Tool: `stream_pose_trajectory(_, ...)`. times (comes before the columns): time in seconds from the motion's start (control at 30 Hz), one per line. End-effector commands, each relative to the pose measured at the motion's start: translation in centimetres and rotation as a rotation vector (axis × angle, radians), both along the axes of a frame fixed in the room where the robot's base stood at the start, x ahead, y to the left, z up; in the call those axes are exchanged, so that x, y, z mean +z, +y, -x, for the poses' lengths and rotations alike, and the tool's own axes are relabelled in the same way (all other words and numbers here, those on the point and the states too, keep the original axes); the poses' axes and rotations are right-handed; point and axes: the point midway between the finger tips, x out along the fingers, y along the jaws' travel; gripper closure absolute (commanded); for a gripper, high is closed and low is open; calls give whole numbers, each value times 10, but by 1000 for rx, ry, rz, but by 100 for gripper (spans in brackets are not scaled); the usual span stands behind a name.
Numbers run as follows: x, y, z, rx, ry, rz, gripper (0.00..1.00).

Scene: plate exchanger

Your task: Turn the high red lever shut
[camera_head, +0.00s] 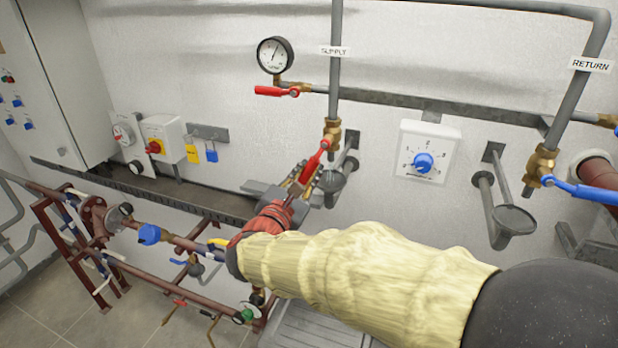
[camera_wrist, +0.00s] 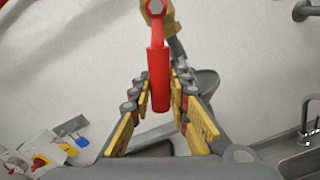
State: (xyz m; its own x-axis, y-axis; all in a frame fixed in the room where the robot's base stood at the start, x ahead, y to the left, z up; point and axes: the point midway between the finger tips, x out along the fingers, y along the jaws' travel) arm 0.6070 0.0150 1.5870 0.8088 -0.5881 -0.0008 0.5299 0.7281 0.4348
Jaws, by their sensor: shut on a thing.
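A red lever (camera_head: 314,161) sits on the brass valve (camera_head: 332,131) of the pipe labelled SUPPLY. It slants down and left from the valve. In the wrist view the same lever (camera_wrist: 159,75) points down from the brass body at the top, its free end between my fingers. My gripper (camera_head: 299,188) is at the lower end of this lever, its fingers on both sides and shut on it. In the head view my forearm hides part of the wall below. A second red lever (camera_head: 272,91) lies level under the pressure gauge, apart from my gripper.
A grey drain funnel (camera_head: 333,181) is close to the right of my gripper. A white dial box (camera_head: 428,152) and a blue lever (camera_head: 585,190) are farther right. A switch box (camera_head: 163,137) and padlocks are at left. Dark red pipework (camera_head: 160,235) stands lower left.

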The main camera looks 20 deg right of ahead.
Motion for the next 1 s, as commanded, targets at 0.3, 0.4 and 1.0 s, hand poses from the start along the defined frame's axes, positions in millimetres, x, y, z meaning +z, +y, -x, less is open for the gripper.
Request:
stream_pose_trajectory(0.3,3,13,-9,3,-133,-177,100)
stream_pose_trajectory(0.4,7,17,-12,2,-184,-248,100)
stream_pose_trajectory(1.0,47,36,-26,2,-502,-688,100)
